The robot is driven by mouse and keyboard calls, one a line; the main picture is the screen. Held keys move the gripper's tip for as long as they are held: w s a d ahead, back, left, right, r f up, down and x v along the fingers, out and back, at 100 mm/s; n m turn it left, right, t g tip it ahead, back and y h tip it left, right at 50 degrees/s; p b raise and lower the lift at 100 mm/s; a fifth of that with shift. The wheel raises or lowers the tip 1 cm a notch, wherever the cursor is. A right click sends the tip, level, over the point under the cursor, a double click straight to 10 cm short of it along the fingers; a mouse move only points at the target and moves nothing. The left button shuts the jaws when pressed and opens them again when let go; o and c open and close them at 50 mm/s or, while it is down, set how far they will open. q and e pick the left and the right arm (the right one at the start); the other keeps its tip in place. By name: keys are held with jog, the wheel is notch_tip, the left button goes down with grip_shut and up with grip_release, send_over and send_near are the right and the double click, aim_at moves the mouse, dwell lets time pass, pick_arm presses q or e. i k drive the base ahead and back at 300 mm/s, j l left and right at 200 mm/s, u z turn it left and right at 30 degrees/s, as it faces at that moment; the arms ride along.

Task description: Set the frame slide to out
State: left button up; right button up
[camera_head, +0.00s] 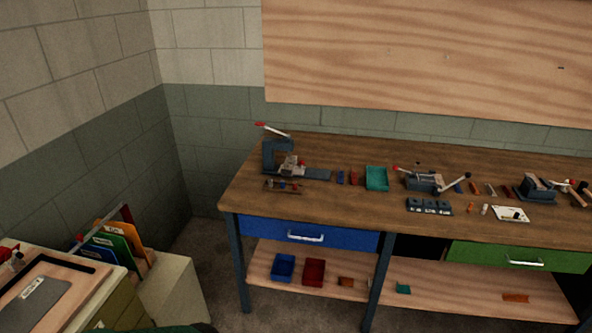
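No part is clearly readable as the frame slide at this distance. A dark press-like fixture (272,158) with a red-tipped lever stands at the left end of the workbench, with a grey flat base (317,174) reaching to its right. Another dark fixture (537,188) stands at the right. I cannot tell the position of any slide on them. Neither of my grippers is in view.
The wooden workbench (330,212) stands ahead, with a blue drawer (280,230) and a green drawer (480,257), both looking shut. A teal tray (377,179) and small tools lie on top. A cabinet (172,292) with colored folders (125,240) stands at the left. Floor shows between them.

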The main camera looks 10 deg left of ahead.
aim_at(297, 170)
jog(key=i, duration=1.55)
jog(key=l+z, duration=0.05)
